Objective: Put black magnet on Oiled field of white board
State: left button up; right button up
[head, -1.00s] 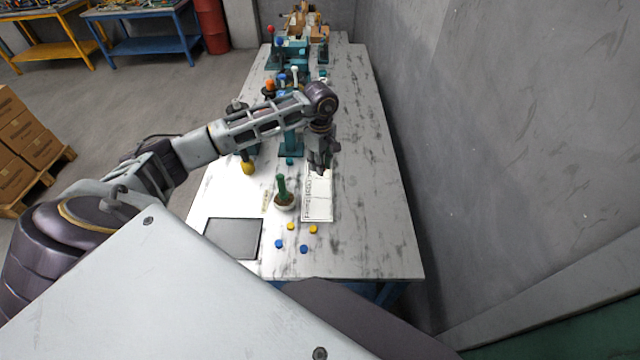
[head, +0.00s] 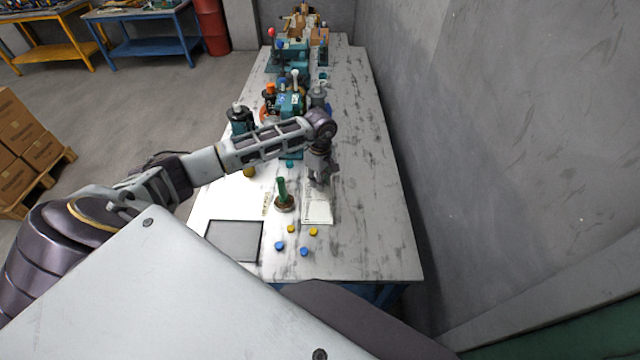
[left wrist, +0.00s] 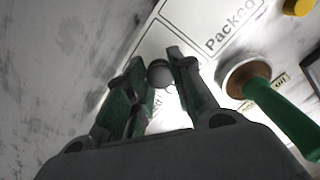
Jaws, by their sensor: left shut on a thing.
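The white board (head: 317,212) lies on the table in the head view, its far part covered by my left gripper (head: 322,180). In the left wrist view the board (left wrist: 205,18) shows ruled fields and a word starting "Pack". I cannot read an "Oiled" label. My left gripper (left wrist: 163,72) is shut on a small dark round piece, the black magnet (left wrist: 160,73), held between its fingertips over the board. I cannot tell its height above the board. The magnet is hidden in the head view. My right gripper is not in view.
A green-handled tool (head: 283,195) stands beside the board's left edge. Blue and yellow magnets (head: 304,251) lie in front of the board. A grey tray (head: 233,241) lies at front left. Teal machine parts (head: 291,104) stand further back. The table (head: 372,220) right of the board is clear.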

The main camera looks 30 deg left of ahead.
pick_arm(q)
notch_tip(320, 180, down, 2)
jog(key=shift+f, duration=0.1)
jog(key=shift+f, duration=0.1)
dwell(0.3)
jog(key=o, duration=0.8)
jog(key=shift+c, duration=0.2)
